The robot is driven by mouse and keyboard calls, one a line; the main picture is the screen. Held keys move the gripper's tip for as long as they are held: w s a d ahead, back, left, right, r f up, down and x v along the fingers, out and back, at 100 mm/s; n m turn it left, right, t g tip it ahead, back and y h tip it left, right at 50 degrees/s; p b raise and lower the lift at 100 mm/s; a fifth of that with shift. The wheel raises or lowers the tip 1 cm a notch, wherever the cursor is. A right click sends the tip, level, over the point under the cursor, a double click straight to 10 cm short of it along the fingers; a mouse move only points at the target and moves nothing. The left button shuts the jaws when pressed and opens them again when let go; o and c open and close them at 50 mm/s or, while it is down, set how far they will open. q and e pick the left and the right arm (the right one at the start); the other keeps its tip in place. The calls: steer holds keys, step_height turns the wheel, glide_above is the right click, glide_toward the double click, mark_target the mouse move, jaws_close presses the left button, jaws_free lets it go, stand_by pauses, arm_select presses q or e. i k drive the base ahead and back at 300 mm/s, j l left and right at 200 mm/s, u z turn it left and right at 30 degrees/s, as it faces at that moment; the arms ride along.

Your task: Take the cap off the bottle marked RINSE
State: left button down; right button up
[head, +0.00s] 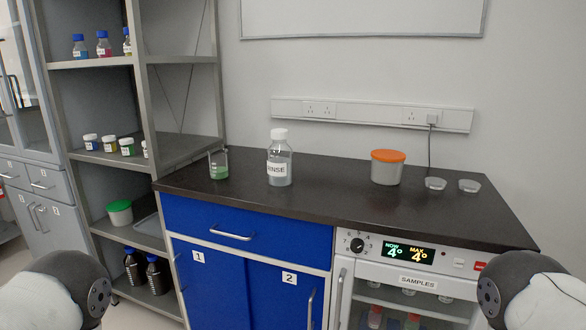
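The bottle marked RINSE (279,166) stands upright on the dark worktop, left of its middle. It is clear, with a white label on its front. Its white cap (279,134) sits on the neck. Only rounded parts of my two arms show, at the lower left and lower right corners, well short of the bottle. Neither gripper is in view.
On the dark worktop (340,203), a beaker with green liquid (219,166) stands left of the bottle. A tub with an orange lid (387,168) and two small clear dishes (435,184) are to the right. A sample fridge (408,281) and blue cabinet (235,262) stand below.

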mark_target(280, 154)
steer(key=i+j+z, duration=0.25)
steer(key=j+z, duration=0.2)
steer(key=j, duration=0.25)
steer(key=i+j+z, duration=0.15)
steer(key=j+z, duration=0.25)
steer(key=j, duration=0.35)
steer(key=j+z, duration=0.45)
steer(key=j, duration=0.35)
